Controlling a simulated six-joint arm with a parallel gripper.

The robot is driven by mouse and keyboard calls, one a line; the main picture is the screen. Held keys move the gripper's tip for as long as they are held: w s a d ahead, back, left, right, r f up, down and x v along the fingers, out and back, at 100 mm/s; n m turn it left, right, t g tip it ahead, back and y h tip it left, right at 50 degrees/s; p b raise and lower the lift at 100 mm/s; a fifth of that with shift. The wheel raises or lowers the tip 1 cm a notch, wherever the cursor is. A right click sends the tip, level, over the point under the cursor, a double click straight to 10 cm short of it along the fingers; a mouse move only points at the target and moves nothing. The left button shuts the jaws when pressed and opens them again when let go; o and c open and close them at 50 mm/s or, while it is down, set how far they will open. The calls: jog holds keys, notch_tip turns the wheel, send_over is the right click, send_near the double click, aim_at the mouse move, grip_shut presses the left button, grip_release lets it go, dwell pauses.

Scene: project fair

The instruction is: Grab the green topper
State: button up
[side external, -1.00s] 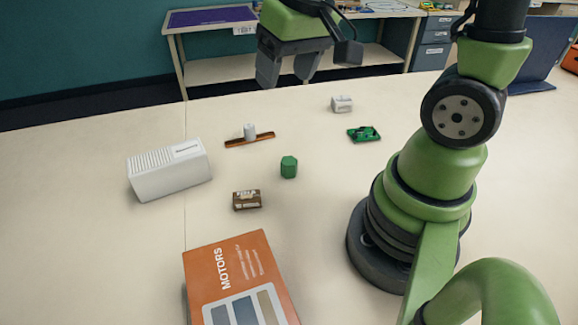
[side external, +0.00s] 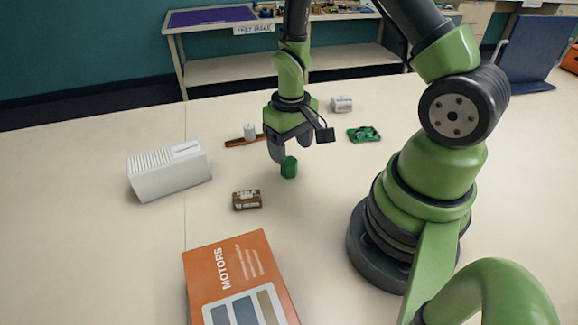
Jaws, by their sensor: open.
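The green topper (side external: 289,168) is a small green block with a faceted, six-sided look, standing on the pale table near the middle of the view. My gripper (side external: 288,154) points down right at it, with its dark fingers low over the table. One finger shows just left of the topper, and the other is partly hidden. The jaws are open. From this side I cannot tell whether the fingers touch the topper or stand around it.
A brown strip with a white motor-like part (side external: 249,132) lies behind left of my gripper. A green circuit board (side external: 363,134) and a small grey-white block (side external: 341,104) are behind right. A brown box (side external: 246,200), white case (side external: 168,172) and orange MOTORS box (side external: 238,262) stand nearer or left.

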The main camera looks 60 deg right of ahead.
aim_at(291, 162)
jog(key=f, duration=0.5)
jog(key=shift+s+a, duration=0.1)
jog(key=shift+a, duration=0.1)
jog(key=shift+c, duration=0.2)
jog(key=shift+r, duration=0.1)
jog(key=c, duration=1)
